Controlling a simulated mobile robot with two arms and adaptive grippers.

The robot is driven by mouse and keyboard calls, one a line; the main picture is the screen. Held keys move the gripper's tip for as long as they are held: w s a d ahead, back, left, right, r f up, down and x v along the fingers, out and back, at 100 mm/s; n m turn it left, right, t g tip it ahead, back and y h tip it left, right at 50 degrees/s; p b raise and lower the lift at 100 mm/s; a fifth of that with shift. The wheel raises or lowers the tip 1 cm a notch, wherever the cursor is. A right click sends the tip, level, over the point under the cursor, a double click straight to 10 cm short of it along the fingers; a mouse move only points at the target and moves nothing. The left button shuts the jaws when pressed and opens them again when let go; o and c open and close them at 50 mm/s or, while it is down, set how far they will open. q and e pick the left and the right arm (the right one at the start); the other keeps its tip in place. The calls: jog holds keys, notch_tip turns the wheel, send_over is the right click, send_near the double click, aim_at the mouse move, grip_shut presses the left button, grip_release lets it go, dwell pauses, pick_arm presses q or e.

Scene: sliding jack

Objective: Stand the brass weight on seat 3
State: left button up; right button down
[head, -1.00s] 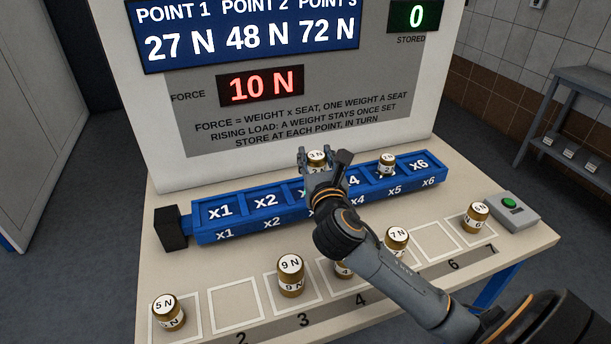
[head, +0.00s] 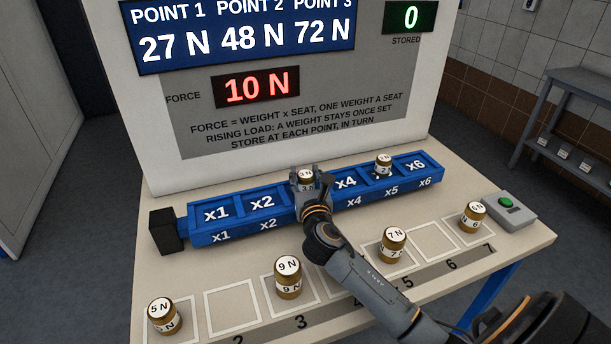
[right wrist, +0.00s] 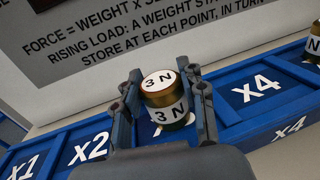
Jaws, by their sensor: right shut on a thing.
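The brass weight marked 3 N (head: 306,178) is upright between the fingers of my right gripper (head: 305,176). In the right wrist view the weight (right wrist: 164,98) is gripped between both fingers (right wrist: 166,104), its label facing the camera. It is at the x3 seat of the blue rail (head: 284,219), between x2 and x4. The x3 label is mostly hidden by weight and gripper. I cannot tell whether the weight's base touches the seat. My left gripper is not in view.
Another brass weight (head: 383,164) stands at seat x5. Weights marked 5 N (head: 161,316), 9 N (head: 288,278) and 7 N (head: 393,244) stand on the front table, with another (head: 472,217) near the green button box (head: 508,208). The display reads force 10 N, stored 0.

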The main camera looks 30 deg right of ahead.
jog(key=c, duration=0.8)
grip_release()
jog(key=shift+f, duration=0.15)
jog(key=shift+o, duration=0.2)
jog(key=shift+s+a, duration=0.1)
jog(key=b+v, duration=0.1)
jog(key=v, duration=1.1)
jog(key=shift+r, duration=0.25)
